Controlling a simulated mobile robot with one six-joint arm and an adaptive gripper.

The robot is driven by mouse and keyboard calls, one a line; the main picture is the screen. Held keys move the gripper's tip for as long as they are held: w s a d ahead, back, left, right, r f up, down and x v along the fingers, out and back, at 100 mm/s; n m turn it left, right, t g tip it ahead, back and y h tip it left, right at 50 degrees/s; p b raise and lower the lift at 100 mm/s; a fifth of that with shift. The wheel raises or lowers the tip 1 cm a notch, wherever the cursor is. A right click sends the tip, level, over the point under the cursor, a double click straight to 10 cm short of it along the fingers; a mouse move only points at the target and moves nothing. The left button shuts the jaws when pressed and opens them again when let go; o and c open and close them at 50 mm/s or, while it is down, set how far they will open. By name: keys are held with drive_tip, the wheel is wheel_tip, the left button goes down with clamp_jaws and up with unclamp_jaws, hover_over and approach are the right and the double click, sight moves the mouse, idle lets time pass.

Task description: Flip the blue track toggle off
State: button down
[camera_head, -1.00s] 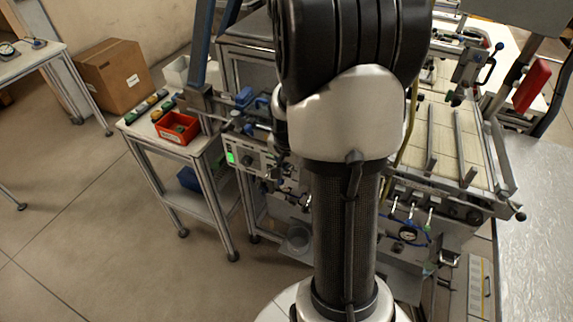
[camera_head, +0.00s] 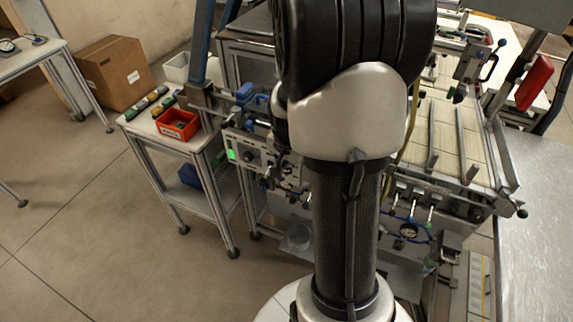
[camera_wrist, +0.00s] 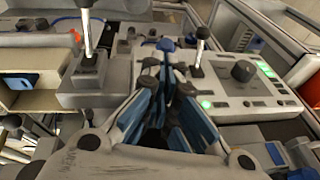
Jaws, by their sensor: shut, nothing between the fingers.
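In the wrist view a small blue-tipped part, likely the blue toggle (camera_wrist: 165,44), shows just beyond my gripper (camera_wrist: 164,66). My gripper has blue-padded fingers, shut with nothing held, pointing at the control panel. I cannot tell whether the fingertips touch the blue part, nor which way it is set. In the head view my arm covers the middle and the gripper is hidden behind it.
Metal levers stand on the left (camera_wrist: 87,42) and right (camera_wrist: 199,52) of my fingers. A panel with a black knob (camera_wrist: 243,71) and green lights lies to the right. A red tray (camera_head: 178,137) sits on the side table.

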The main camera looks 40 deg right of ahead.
sight(282, 180)
drive_tip(key=shift+s+a+f+b, duration=0.15)
drive_tip(key=shift+a+f+b, duration=0.25)
idle(0.3)
drive_tip(key=shift+s+a+f+b, duration=0.15)
drive_tip(key=shift+a+f+b, duration=0.2)
drive_tip(key=shift+f+b, duration=0.2)
drive_tip(key=shift+s+a+f+b, duration=0.15)
drive_tip(key=shift+a+f+b, duration=0.2)
drive_tip(key=shift+f+b, duration=0.15)
drive_tip(key=shift+a+f+b, duration=0.15)
drive_tip(key=shift+f+b, duration=0.05)
drive_tip(key=shift+b, duration=0.15)
drive_tip(key=shift+r, duration=0.1)
drive_tip(key=shift+r+p, duration=0.6)
drive_tip(key=shift+r, duration=0.15)
